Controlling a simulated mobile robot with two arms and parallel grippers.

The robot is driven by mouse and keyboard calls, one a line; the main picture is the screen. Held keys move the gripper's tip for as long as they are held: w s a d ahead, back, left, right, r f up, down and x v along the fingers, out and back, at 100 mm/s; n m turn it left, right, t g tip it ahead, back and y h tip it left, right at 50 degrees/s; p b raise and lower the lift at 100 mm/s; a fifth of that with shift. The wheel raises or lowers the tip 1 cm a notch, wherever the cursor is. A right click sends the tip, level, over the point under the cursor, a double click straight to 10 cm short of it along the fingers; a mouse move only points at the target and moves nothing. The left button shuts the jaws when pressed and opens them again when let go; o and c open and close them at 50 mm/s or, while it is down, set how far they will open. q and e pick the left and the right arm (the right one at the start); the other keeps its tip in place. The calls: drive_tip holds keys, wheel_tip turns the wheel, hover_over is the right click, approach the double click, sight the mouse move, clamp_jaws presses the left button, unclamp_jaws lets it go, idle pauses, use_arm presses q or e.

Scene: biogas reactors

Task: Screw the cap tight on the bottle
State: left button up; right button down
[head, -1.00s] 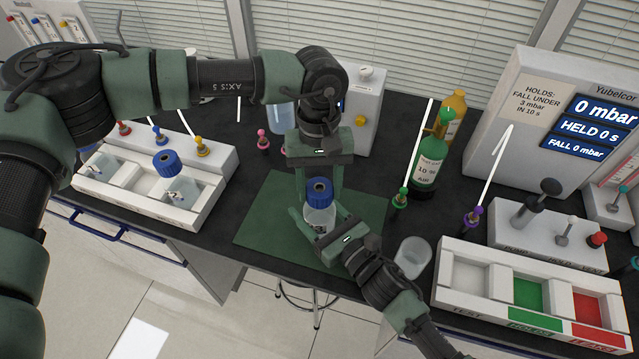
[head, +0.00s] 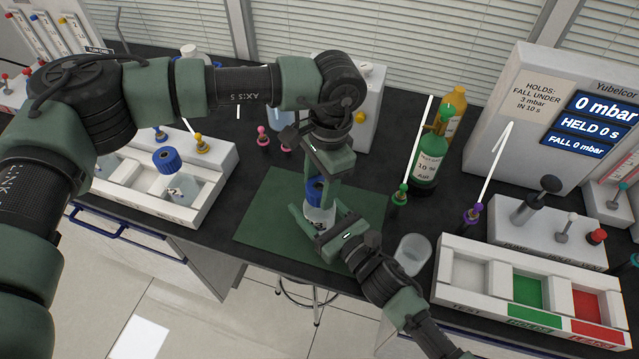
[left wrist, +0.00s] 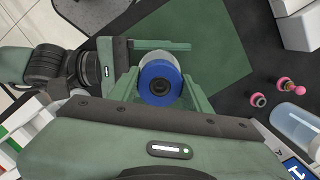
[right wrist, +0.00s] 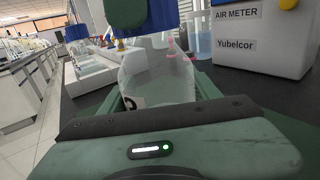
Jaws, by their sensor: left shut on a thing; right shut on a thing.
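A clear bottle (head: 319,217) with a blue cap (head: 314,190) on top stands upright over the green mat (head: 268,222). My left gripper (head: 320,184) comes from above and is shut on the cap; the left wrist view shows the cap (left wrist: 160,84) between its fingers. My right gripper (head: 318,222) is shut on the bottle body from the front right. The right wrist view shows the bottle body (right wrist: 158,80) between its fingers, with the blue cap (right wrist: 159,15) above. The cap's seam with the neck is partly hidden by the grippers.
A white tray (head: 207,203) at left holds another blue-capped bottle (head: 172,170). An empty clear cup (head: 411,254) stands right of my right gripper. A green bottle (head: 428,168), a lever box (head: 555,240) and a sorting tray (head: 466,292) stand further right.

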use_arm(q)
drive_tip(key=o, duration=1.3)
drive_tip(key=shift+o, duration=0.2)
drive_tip(key=shift+r, duration=2.3)
drive_tip(key=shift+c, duration=0.3)
